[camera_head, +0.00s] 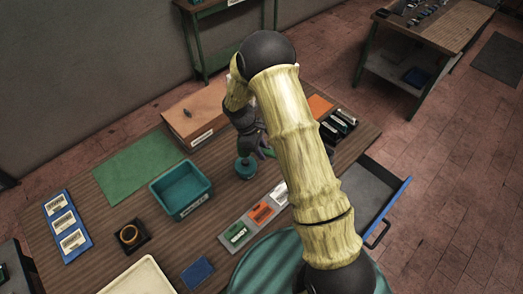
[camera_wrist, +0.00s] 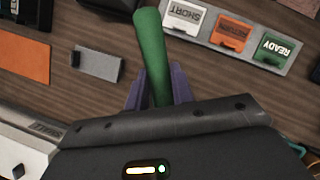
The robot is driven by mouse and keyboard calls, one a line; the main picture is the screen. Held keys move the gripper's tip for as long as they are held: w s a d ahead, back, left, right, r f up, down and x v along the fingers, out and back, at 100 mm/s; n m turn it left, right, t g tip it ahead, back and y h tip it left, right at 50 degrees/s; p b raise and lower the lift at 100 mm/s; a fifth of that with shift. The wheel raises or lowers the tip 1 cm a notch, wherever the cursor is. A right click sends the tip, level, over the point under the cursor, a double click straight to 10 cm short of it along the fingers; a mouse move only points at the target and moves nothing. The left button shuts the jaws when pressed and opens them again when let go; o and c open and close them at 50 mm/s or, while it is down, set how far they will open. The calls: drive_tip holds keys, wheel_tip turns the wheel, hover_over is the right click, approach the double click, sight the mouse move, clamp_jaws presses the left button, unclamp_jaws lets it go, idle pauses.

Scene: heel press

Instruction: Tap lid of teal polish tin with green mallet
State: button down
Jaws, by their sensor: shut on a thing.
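My gripper (camera_head: 262,143) is low over the table, partly hidden behind my arm in the head view. In the wrist view, its purple fingers (camera_wrist: 159,90) are shut on the green mallet (camera_wrist: 152,50), whose smooth green shaft sticks out between them. The mallet's head is not clear in either view. The round teal polish tin (camera_head: 246,168) stands on the wooden table just below and left of the gripper in the head view. I cannot tell whether the mallet touches its lid. The tin is not seen in the wrist view.
A teal bin (camera_head: 181,190) stands left of the tin, near a green mat (camera_head: 137,165). A wooden box (camera_head: 197,115) is behind. A grey tray (camera_head: 228,243) with labelled pieces lies in front. An open blue-fronted drawer (camera_head: 398,200) juts out at right.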

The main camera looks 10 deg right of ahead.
drive_tip(key=shift+r+p, duration=1.65)
drive_tip(key=shift+r, duration=0.9)
drive_tip(key=shift+f, duration=0.1)
